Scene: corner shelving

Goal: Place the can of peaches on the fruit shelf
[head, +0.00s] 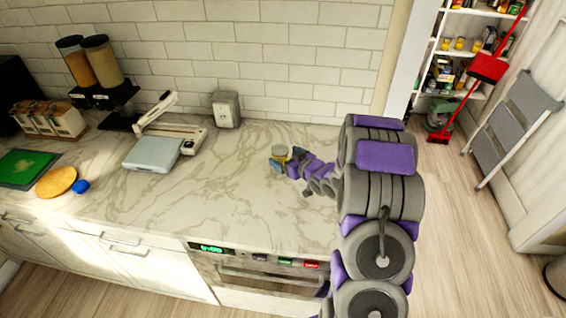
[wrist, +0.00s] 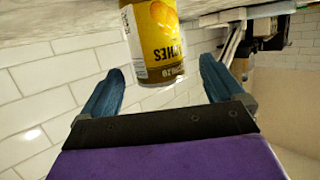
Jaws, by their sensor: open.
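The can of peaches (wrist: 156,42) has a yellow label with a peach picture and shows upside down in the wrist view, on the counter surface. In the head view the can (head: 279,153) stands on the marble counter at the end of my arm. My gripper (wrist: 158,82) is open, with one blue finger on each side of the can's near end. Gaps show between the can and both fingers. In the head view my gripper (head: 279,165) is small and partly covers the can. Shelves (head: 460,60) with cans and jars stand in the far right corner; I cannot tell which is the fruit shelf.
The marble counter (head: 240,190) is mostly clear around the can. A red broom and dustpan (head: 487,68) and a folded step ladder (head: 515,115) are near the shelves.

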